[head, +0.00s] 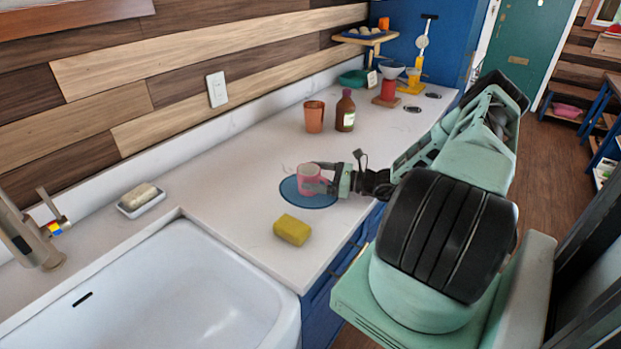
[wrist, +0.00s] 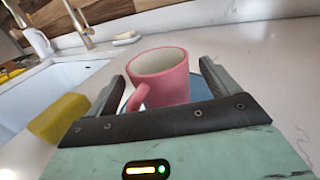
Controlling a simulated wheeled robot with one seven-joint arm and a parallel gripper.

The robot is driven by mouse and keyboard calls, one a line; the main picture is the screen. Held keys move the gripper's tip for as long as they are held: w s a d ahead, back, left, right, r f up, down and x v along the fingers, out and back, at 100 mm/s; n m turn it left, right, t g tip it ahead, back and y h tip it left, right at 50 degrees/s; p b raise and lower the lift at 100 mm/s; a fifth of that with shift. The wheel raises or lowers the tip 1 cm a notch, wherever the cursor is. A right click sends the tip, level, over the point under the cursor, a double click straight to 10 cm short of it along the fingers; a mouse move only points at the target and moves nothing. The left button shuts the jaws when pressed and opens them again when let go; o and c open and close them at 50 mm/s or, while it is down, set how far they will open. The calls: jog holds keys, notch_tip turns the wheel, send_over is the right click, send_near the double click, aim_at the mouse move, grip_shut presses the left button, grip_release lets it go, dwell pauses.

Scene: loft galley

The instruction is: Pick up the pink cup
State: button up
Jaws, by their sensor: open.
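The pink cup (head: 309,178) stands upright on a round blue mat (head: 305,202) on the counter. In the wrist view the pink cup (wrist: 160,75) shows its pale inside, and its handle points toward the lower left. My gripper (head: 325,180) is at the cup from the right, level with it. In the wrist view the fingers of my gripper (wrist: 160,85) are open, one on each side of the cup. A gap shows between the cup and the right finger; the left finger is close to the handle side. Part of the cup's base is hidden.
A yellow sponge (head: 292,229) lies in front of the mat. An orange tumbler (head: 314,116) and a brown bottle (head: 345,111) stand behind. A white sink (head: 180,290) is at the left, with a soap dish (head: 142,200) beside it.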

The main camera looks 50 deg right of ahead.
jog(key=c, duration=1.2)
